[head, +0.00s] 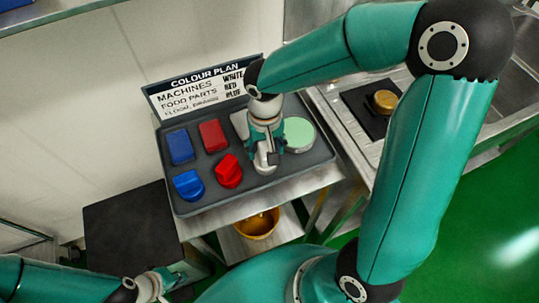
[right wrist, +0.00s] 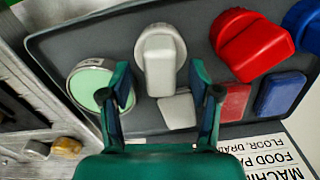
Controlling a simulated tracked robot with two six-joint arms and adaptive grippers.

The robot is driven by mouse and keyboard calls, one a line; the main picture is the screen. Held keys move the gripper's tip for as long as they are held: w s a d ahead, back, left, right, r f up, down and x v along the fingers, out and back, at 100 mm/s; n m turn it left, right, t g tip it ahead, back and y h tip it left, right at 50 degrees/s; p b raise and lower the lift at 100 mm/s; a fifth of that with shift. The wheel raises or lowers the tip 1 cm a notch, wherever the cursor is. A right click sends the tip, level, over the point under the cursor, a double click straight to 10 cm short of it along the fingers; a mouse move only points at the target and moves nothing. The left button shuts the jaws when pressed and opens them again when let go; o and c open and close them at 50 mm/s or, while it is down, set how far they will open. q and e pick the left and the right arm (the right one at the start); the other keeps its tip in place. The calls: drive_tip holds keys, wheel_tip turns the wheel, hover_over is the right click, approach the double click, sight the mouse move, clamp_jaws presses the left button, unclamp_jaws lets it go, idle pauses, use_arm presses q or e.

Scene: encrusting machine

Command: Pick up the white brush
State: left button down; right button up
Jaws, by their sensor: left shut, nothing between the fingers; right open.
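The white brush (right wrist: 160,60), with a raised handle on a rounded base, stands on the grey tray (head: 190,210). In the head view the brush (head: 264,162) shows just below my right gripper (head: 266,146), which partly hides it. My right gripper (right wrist: 159,84) is open, with one finger on each side of the brush's handle end in the wrist view. I see gaps between the fingers and the handle, and cannot tell their exact height. My left gripper (head: 160,280) is shut and empty at the lower left, away from the tray.
The tray also holds a white pad (right wrist: 178,110), a red brush (head: 228,172), a blue brush (head: 188,185), a red pad (head: 212,135), a blue pad (head: 180,146) and a round green-topped item (head: 299,133). A colour plan sign (head: 205,90) stands behind. A golden bowl (head: 257,223) sits below.

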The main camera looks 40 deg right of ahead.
wheel_tip(320, 180, down, 2)
clamp_jaws()
idle(0.4)
drive_tip(key=shift+r, duration=0.2)
wheel_tip(320, 180, up, 20)
drive_tip(key=shift+b, duration=0.3)
drive_tip(key=shift+f, duration=0.1)
